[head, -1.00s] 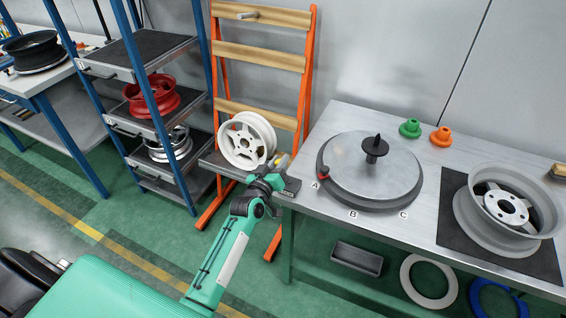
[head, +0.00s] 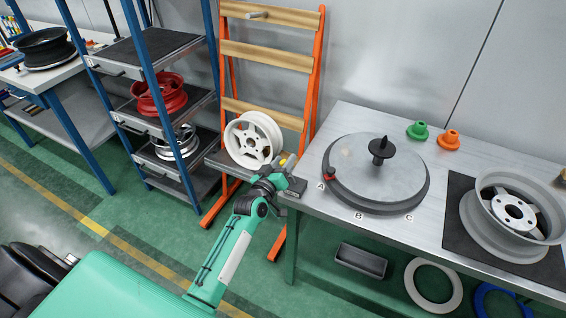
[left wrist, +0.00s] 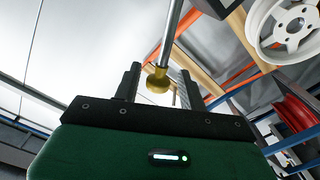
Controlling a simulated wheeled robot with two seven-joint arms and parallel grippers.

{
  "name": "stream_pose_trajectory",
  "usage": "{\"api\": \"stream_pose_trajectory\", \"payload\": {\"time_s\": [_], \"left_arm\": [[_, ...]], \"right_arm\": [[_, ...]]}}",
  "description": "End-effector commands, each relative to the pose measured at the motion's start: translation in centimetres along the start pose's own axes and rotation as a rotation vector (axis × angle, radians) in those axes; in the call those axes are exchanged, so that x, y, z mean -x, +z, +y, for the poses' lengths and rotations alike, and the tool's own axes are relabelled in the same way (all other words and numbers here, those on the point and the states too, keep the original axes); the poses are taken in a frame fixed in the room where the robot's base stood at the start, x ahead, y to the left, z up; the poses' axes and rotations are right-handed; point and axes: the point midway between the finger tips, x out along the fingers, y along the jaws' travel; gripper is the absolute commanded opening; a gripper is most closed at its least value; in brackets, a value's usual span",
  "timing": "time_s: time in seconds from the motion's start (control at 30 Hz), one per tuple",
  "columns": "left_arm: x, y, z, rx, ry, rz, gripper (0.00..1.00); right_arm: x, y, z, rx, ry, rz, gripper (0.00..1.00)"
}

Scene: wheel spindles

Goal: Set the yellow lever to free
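The yellow lever shows in the left wrist view as a yellow knob (left wrist: 158,82) at the end of a silver rod. In the head view a small yellow spot (head: 291,162) shows at my left gripper, beside the white wheel. My left gripper (head: 288,172) is at the near right of that wheel, left of the table. In the left wrist view its two dark fingers (left wrist: 161,85) stand apart on either side of the knob, with gaps beside it. The lever's base and any "free" mark cannot be made out. My right gripper is not in view.
The white wheel (head: 254,139) stands at an orange-legged rack (head: 312,90). The table (head: 335,120) holds a grey turntable (head: 352,158) marked A, B, C with a red piece at A. Blue-posted shelves (head: 150,45) are left. Green floor is open in front.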

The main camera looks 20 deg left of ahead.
Motion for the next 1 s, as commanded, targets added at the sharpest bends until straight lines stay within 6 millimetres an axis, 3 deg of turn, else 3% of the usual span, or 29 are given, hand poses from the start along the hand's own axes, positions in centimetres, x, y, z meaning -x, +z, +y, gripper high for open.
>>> {"api": "stream_pose_trajectory", "payload": {"time_s": [0.27,0.7,1.0], "left_arm": [[1.5,0.2,-0.1,0.0,0.0,-0.002,0.42],[9.5,0.2,-0.2,-0.001,-0.001,-0.001,0.42],[13.2,0.1,-0.1,0.0,0.0,0.0,0.42]], "right_arm": [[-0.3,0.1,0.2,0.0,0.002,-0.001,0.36],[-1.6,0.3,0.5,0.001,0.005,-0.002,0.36],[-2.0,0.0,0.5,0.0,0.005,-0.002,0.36]]}}
